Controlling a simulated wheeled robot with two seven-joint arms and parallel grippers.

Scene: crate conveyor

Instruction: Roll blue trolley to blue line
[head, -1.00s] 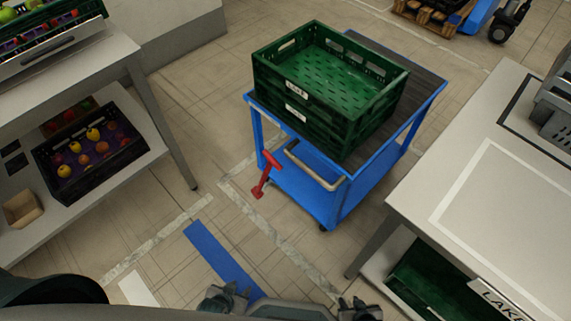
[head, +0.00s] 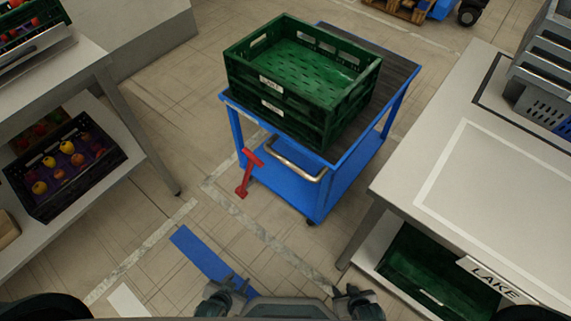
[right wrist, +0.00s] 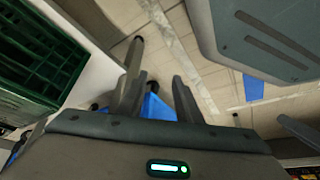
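The blue trolley (head: 322,190) stands ahead in the head view, with two stacked green crates (head: 300,80) on its dark top. Its metal handle (head: 297,163) faces me, and a red lever (head: 246,173) sits at its front left. The blue line (head: 203,256) is a strip on the floor between the trolley and me, to the left. My left gripper (head: 238,281) is open and empty near the line's near end. My right gripper (head: 346,291) is open and empty, short of the handle; its parted fingers (right wrist: 156,62) show in the right wrist view. Neither gripper touches the trolley.
A white table (head: 480,190) with a green LAKE crate (head: 430,275) below stands close on the right. A shelf (head: 95,180) with a dark fruit crate (head: 22,190) stands on the left. The floor between trolley and left shelf is clear.

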